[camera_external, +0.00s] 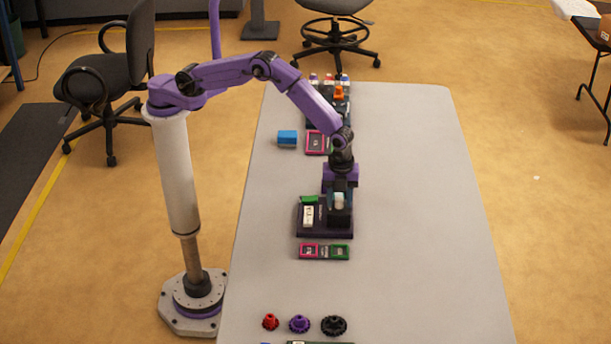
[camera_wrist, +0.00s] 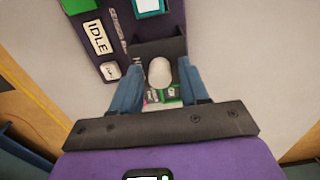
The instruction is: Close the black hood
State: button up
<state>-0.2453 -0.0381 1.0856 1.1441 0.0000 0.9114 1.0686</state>
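A dark purple station (camera_external: 312,229) lies on the table under my gripper (camera_external: 340,194). The station (camera_wrist: 172,24) also fills the top of the wrist view, with a white IDLE label (camera_wrist: 97,37). A dark plate (camera_wrist: 158,47), which looks like the black hood, projects from it; how far open it stands is hard to tell. A white rounded piece (camera_wrist: 159,72) is in front of this plate. My gripper (camera_wrist: 160,67) has its two blue fingers apart on either side of the white piece, with gaps visible. My gripper hides part of the hood in the external view.
A pink and green strip (camera_external: 324,251) lies just in front of the station. Red (camera_external: 270,322), purple (camera_external: 299,323) and black (camera_external: 334,325) gears lie at the near edge. A blue block (camera_external: 287,137) and pink-framed tray (camera_external: 316,142) are behind. The table's right side is clear.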

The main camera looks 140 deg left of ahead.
jog(key=c, duration=0.7)
jog(key=shift+s+a, duration=2.35)
jog(key=shift+a, duration=0.05)
jog(key=o, duration=0.6)
jog(key=shift+r, duration=0.1)
notch_tip(320, 180, up, 6)
jog(key=shift+f, duration=0.1)
